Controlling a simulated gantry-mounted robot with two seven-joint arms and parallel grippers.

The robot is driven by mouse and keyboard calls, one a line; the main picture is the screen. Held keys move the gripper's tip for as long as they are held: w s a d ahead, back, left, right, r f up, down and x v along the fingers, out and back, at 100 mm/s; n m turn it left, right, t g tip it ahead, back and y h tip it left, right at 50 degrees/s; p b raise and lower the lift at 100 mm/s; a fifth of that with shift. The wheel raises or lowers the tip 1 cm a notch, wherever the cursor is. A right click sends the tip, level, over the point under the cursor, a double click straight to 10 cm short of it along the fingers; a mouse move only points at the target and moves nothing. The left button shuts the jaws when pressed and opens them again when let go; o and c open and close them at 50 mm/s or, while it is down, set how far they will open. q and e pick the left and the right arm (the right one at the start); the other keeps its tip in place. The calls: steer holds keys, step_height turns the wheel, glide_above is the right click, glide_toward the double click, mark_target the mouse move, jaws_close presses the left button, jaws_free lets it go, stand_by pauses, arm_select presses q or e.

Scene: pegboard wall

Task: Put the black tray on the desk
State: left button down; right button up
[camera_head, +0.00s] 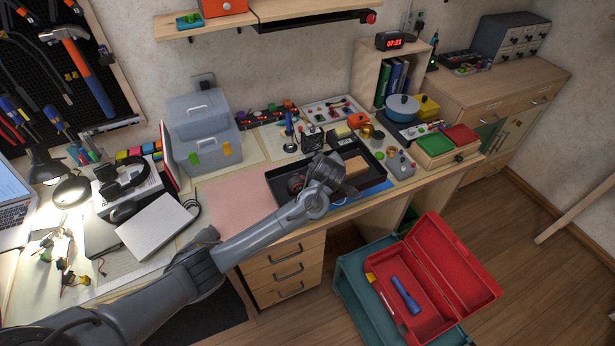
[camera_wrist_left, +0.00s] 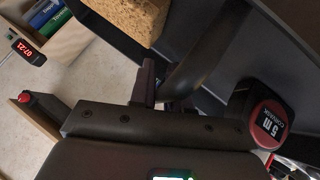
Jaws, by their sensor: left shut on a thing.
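The black tray (camera_head: 285,203) is at the front of the desk (camera_head: 217,175), near the desk's front edge. I cannot tell whether it rests fully on the desk top or is held slightly above it. It holds a cork-coloured block (camera_head: 356,166) and a tape measure (camera_head: 296,184). My left gripper (camera_head: 338,180) is over the tray's near side and partly hides it. In the left wrist view, the left gripper (camera_wrist_left: 165,90) is shut on a dark part of the tray (camera_wrist_left: 222,48), with the block (camera_wrist_left: 137,16) and tape measure (camera_wrist_left: 270,124) close by. My right gripper is not in view.
A pink mat (camera_head: 237,197) lies left of the tray and a blue mat (camera_head: 352,196) shows at its near right. A grey toolbox (camera_head: 203,130) stands behind left. Small parts and a blue pot (camera_head: 403,107) crowd the back right. An open red toolbox (camera_head: 405,290) stands below the desk.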

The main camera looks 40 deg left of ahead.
mark_target(308, 164)
arm_select(q)
steer(key=a+f, duration=0.1)
steer(key=a, duration=0.1)
steer(key=a+f, duration=0.1)
steer(key=a, duration=0.1)
steer(key=a+f+b, duration=0.1)
steer(key=a+f, duration=0.1)
steer(key=a, duration=0.1)
steer(key=shift+s+a, duration=0.1)
steer(key=shift+f+b, duration=0.4)
steer(key=shift+f, duration=1.65)
steer(key=shift+f, duration=0.15)
steer(key=shift+f, duration=0.35)
steer(key=shift+f, duration=0.1)
steer(key=c, duration=1.1)
jaws_free()
